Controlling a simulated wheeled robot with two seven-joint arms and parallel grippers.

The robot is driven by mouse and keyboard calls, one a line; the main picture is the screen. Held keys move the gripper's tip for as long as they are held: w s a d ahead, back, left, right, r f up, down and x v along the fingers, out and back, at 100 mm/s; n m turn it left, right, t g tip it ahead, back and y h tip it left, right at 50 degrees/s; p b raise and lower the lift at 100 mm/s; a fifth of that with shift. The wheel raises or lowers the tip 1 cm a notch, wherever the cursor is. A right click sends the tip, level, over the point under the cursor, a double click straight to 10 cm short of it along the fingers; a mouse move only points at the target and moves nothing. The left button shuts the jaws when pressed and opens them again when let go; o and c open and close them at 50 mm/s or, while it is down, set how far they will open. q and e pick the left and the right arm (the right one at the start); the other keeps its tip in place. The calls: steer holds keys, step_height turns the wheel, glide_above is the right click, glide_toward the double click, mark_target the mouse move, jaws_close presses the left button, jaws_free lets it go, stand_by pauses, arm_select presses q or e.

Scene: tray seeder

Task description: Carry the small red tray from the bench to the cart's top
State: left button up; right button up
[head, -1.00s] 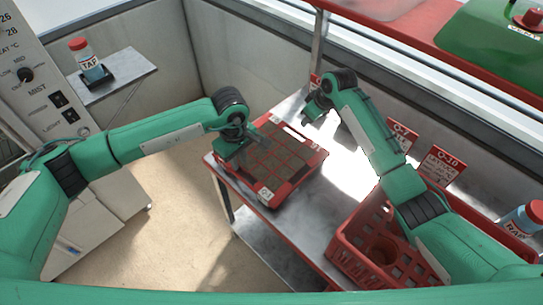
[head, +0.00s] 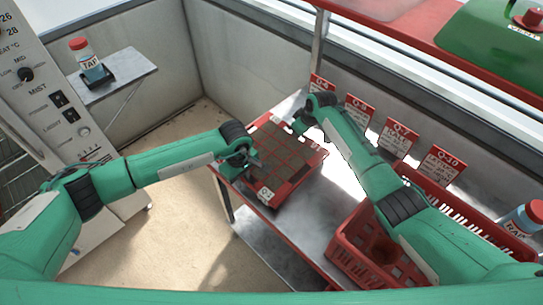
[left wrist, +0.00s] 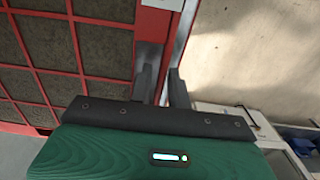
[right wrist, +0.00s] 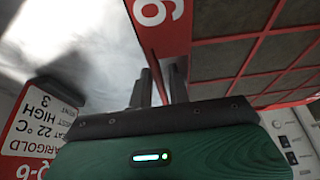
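The small red tray (head: 296,190) lies on the metal bench, full of square brown cells, with white tags on its rim. My left gripper (head: 240,164) is at its left edge. In the left wrist view the fingers (left wrist: 164,88) stand close together, one either side of the tray's red rim (left wrist: 120,52). My right gripper (head: 302,122) is at the far right edge. In the right wrist view its fingers (right wrist: 159,86) stand close together by the red rim (right wrist: 172,38). I cannot tell whether either pair presses on the rim.
The metal bench top (head: 318,205) also carries a red crate (head: 345,262) at the near right. Several red-and-white cards (head: 397,138) stand along its back. A small shelf (head: 128,75) with a TAP bottle (head: 86,62) and a control panel (head: 50,90) are at the left.

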arm_select(q)
jaws_close()
arm_select(e)
jaws_close()
arm_select(q)
steer(key=shift+r, duration=0.1)
arm_select(e)
steer(key=shift+r, duration=0.1)
stand_by(0.8)
